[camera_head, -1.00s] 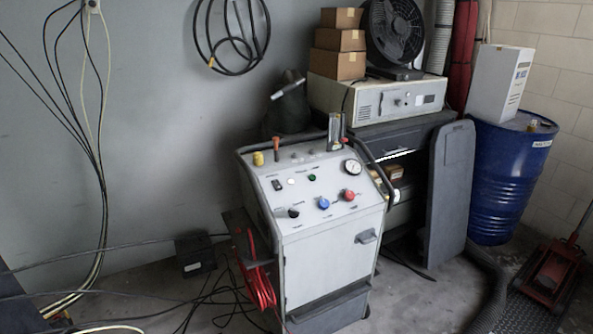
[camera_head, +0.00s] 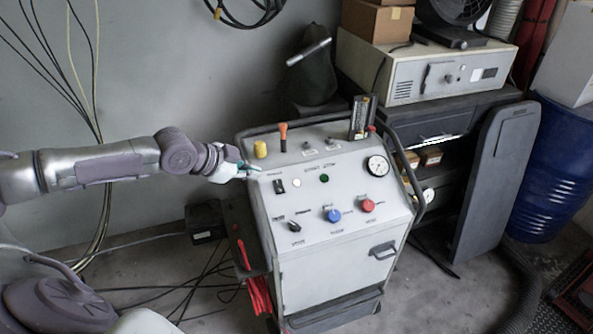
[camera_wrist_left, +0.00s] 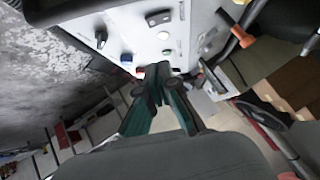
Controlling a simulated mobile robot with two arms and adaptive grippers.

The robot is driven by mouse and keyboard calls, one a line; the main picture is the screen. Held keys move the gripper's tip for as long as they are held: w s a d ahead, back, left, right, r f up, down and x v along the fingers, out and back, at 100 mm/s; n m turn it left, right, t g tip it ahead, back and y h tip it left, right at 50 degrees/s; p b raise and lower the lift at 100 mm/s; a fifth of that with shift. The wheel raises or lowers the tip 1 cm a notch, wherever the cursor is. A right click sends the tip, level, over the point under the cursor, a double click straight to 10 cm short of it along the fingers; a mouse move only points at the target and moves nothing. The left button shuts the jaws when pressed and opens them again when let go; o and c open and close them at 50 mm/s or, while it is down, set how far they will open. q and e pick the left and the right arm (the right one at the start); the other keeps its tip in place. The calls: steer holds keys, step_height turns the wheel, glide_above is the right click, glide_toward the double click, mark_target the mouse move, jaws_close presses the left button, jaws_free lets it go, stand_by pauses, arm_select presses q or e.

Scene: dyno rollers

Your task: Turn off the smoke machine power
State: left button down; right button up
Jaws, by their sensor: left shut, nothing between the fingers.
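The smoke machine (camera_head: 330,255) is a grey-white cabinet with a sloped control panel. A black rocker switch (camera_head: 279,186) sits at the panel's upper left, beside a white button (camera_head: 296,183) and a green button (camera_head: 324,178). The switch also shows in the left wrist view (camera_wrist_left: 158,17). My left gripper (camera_head: 252,169) reaches in from the left; its tips are near the panel's upper-left edge, up and left of the switch. The fingers (camera_wrist_left: 152,75) are closed with nothing between them. I cannot tell the exact gap to the panel. My right gripper is not in view.
A yellow knob (camera_head: 260,149) and an orange-handled lever (camera_head: 283,136) stand close behind the gripper. Blue (camera_head: 333,215) and red (camera_head: 368,205) knobs and a gauge (camera_head: 377,166) are further right. Cables (camera_head: 190,285) lie on the floor at left.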

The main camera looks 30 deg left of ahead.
arm_select(q)
steer(key=p, duration=0.2)
glide_toward(284, 188)
steer(key=w+d, duration=0.2)
steer(key=w, duration=0.1)
steer(key=shift+d, duration=0.4)
steer(key=f, duration=0.2)
steer(key=w+f, duration=0.1)
steer(key=shift+w+a+f, duration=0.1)
steer(key=shift+a+f, duration=0.05)
steer(key=shift+a, duration=0.2)
steer(key=shift+a+f+p, duration=0.2)
steer(key=shift+f+p, duration=0.1)
steer(key=shift+f, duration=0.2)
steer(key=shift+w, duration=0.1)
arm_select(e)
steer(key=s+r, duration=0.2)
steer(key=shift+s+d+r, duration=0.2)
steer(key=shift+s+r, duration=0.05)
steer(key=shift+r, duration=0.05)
